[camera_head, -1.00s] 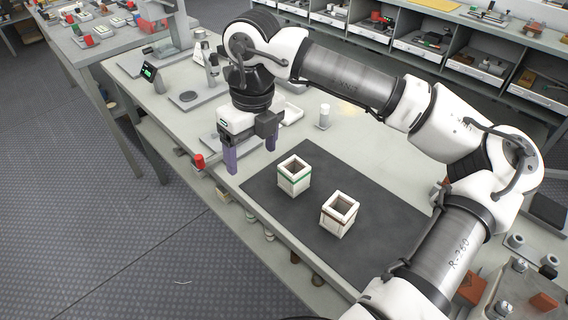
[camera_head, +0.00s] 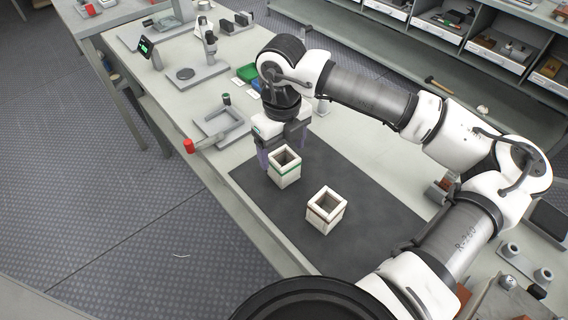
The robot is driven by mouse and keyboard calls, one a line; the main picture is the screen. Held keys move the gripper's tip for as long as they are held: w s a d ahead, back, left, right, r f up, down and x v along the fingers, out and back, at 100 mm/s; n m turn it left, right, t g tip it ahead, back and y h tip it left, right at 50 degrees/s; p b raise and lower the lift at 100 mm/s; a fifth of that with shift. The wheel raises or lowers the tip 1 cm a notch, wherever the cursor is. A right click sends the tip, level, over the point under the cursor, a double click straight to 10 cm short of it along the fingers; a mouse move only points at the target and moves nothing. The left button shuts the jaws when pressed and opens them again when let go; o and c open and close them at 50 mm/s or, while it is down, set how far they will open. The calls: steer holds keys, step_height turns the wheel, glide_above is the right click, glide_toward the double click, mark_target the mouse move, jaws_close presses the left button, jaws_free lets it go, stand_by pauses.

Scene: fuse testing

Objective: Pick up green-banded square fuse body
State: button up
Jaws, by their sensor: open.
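The green-banded square fuse body (camera_head: 284,168) is a white, open-topped square piece with a green stripe near its top. It stands upright on the dark mat (camera_head: 345,242). A similar white square body with a dark reddish-brown band (camera_head: 326,209) stands on the mat to its lower right, apart from it. My gripper (camera_head: 284,155) points down just behind the green-banded body, with its purple fingers spread open. The left finger shows to the left of the body. The right finger is partly hidden, and I cannot tell whether either finger touches the body.
A grey fixture with a red knob (camera_head: 189,146) stands at the bench's left edge. A green tray (camera_head: 247,72) and a small stand (camera_head: 184,73) are farther back. Shelves with drawers (camera_head: 500,55) line the back. The mat's front part is clear.

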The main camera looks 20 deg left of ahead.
mark_target(284, 164)
steer(key=shift+d+f+p, duration=0.15)
steer(key=shift+f+p, duration=1.1)
steer(key=shift+f, duration=1.6)
steer(key=c, duration=1.3)
steer(key=shift+o, duration=0.2)
steer(key=shift+w+r, duration=0.1)
